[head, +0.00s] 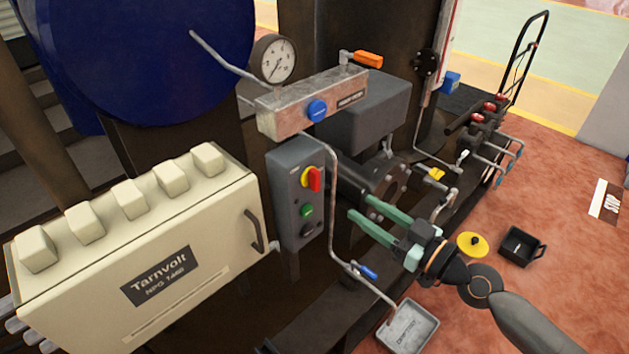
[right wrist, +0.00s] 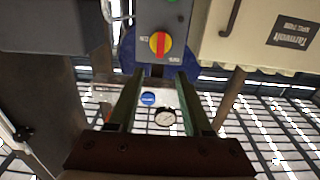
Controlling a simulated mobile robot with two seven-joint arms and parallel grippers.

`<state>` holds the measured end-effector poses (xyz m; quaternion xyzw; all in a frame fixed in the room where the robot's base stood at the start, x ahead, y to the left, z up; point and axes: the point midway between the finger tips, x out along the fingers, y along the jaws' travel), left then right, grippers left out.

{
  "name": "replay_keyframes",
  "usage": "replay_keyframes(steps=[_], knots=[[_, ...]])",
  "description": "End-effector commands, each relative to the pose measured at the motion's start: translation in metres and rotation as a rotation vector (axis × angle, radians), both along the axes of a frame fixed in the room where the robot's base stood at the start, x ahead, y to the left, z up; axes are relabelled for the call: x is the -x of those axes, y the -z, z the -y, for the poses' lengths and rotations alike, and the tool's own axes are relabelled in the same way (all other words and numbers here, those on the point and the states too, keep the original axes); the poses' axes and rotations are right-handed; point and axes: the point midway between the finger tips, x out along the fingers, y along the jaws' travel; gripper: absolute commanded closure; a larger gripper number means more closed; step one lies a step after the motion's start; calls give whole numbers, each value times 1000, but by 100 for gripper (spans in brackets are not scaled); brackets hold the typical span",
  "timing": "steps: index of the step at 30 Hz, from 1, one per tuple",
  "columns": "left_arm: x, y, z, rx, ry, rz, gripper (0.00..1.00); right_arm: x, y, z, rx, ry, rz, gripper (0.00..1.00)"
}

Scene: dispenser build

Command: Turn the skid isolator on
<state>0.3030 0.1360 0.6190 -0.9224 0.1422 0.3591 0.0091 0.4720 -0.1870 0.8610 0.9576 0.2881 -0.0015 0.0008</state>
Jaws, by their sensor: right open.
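The skid isolator is a rotary switch with a red handle on a yellow plate (head: 314,179), high on the front of a grey control box (head: 288,212). Its red handle stands about upright. In the right wrist view the switch (right wrist: 160,43) shows beyond the fingertips, with small labels either side that I cannot read surely. My right gripper (head: 359,206) is open and empty, its green fingers pointing toward the box from the right, apart from the switch. It also shows in the right wrist view (right wrist: 158,74). My left gripper is not in view.
A green button (head: 306,210) sits below the switch. A cream Tarnvolt cabinet (head: 140,250) stands left. A pipe with a blue valve handle (head: 364,270) runs beside the box. A gauge (head: 274,59) and manifold (head: 310,100) are above. A grey tray (head: 408,326) lies below.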

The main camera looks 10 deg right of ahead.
Motion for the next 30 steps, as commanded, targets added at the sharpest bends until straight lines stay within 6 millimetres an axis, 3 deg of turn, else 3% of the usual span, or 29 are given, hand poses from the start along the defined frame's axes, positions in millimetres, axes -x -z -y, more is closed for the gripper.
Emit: replay_keyframes(steps=[8,21,30], knots=[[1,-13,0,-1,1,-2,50,-20,-7,-11,-6,1,6,50],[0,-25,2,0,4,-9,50,-87,-4,-57,-4,-1,3,50],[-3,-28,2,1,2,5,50,-104,-1,-69,-3,-2,1,50]])
